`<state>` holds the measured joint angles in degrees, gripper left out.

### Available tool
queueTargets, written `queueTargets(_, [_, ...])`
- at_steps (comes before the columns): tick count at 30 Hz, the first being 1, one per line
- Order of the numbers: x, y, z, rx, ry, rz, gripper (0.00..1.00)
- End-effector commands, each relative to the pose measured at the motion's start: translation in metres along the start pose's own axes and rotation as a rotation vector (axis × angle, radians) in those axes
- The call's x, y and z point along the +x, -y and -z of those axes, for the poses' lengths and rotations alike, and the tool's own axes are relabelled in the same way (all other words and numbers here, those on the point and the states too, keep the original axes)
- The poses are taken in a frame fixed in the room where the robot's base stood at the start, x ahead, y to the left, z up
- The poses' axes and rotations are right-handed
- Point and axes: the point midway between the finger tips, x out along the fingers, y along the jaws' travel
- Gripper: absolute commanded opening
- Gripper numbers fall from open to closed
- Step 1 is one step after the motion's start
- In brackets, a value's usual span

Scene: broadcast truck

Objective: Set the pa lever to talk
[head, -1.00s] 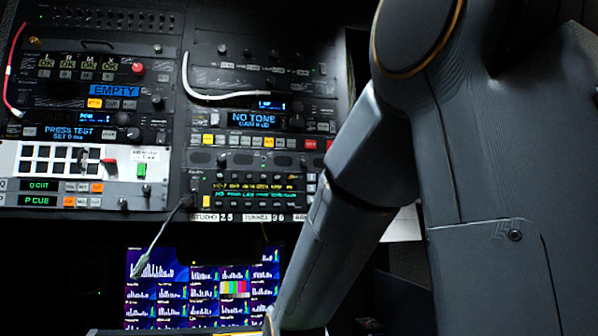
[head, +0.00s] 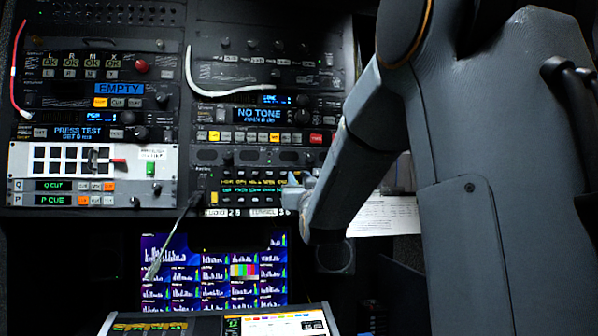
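A white panel (head: 20,165) in the left rack carries dark square windows. A small lever with a red tip (head: 118,161) sticks out to the right from its grey mount, and a green piece (head: 151,168) sits beside it under a small label. The label is too small to read, so I cannot tell for sure which part is the pa lever. A light grey piece at the end of my arm, seemingly my gripper (head: 294,194), shows in front of the right rack's lower edge. It is well to the right of the white panel. Its fingers cannot be made out.
A grey cable (head: 172,236) hangs from the rack in front of a monitor (head: 212,290) with bar graphs. A white cable (head: 240,90) loops across the right rack and a red one (head: 14,70) hangs at far left. A console (head: 215,323) stands at the bottom.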

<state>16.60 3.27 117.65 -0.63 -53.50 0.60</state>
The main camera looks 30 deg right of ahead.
Motion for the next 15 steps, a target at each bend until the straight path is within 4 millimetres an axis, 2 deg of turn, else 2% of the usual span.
queueTargets(6, [0.022,0.0,0.001,0.0,0.002,0.0,0.3])
queueTargets(15, [0.027,0.0,-0.001,0.0,0.001,0.0,0.3])
